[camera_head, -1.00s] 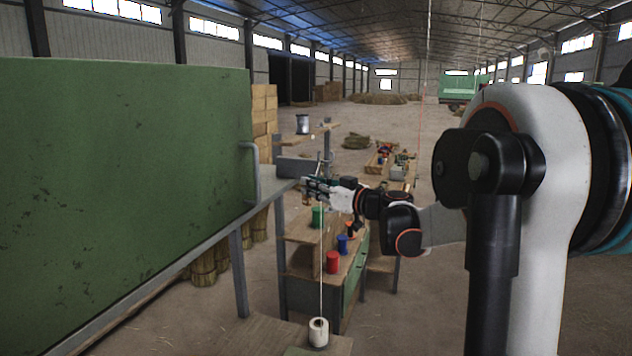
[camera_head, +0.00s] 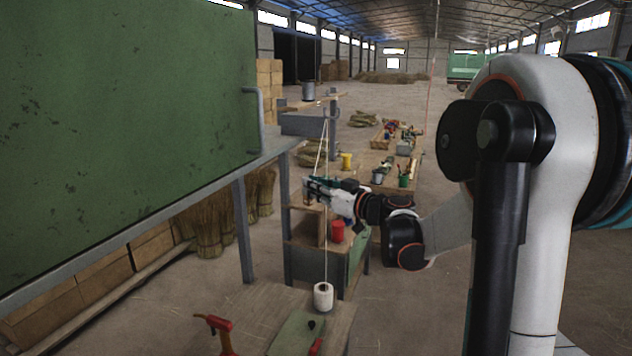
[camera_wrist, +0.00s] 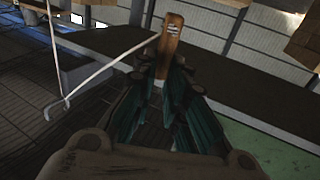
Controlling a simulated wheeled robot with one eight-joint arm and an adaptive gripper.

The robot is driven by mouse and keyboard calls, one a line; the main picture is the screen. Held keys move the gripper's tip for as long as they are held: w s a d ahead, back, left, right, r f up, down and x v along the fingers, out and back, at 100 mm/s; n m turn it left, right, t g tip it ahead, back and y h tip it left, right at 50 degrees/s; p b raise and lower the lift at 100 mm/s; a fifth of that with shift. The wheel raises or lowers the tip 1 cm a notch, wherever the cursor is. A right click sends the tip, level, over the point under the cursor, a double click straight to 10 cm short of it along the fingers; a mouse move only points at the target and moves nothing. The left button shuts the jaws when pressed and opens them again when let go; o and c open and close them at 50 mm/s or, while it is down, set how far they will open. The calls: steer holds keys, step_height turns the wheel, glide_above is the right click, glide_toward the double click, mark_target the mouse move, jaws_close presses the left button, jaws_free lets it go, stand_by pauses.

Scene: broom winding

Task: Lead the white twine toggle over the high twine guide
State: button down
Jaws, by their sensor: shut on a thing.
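My gripper (camera_wrist: 160,72) is shut on the toggle (camera_wrist: 171,42), a flat wooden piece with white marks that sticks up beyond the fingertips. White twine (camera_wrist: 110,65) runs from the toggle to a small pale hook-like end (camera_wrist: 56,109) at left, probably the high guide. In the head view my gripper (camera_head: 309,188) is in front of the lower shelves; the toggle is too small to make out there. The twine (camera_head: 325,235) rises from the white spool (camera_head: 323,296) to a high point near the grey post, then slants back down to my gripper.
A green panel (camera_head: 120,110) with a grey ledge (camera_head: 140,222) fills the left. A red pot (camera_head: 337,231) stands close beside my gripper, a yellow one (camera_head: 346,160) behind. Open floor is at right.

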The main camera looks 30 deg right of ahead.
steer(key=s+a+f+b, duration=0.1)
steer(key=a+f+b, duration=0.1)
steer(key=f+b, duration=0.6)
steer(key=s+a+f+b, duration=0.2)
steer(key=f+b, duration=0.7)
steer(key=f, duration=0.5)
steer(key=s+a+f+b, duration=0.2)
steer(key=f+b, duration=0.7)
steer(key=f, duration=0.2)
steer(key=shift+a+f, duration=0.35)
steer(key=shift+a, duration=0.05)
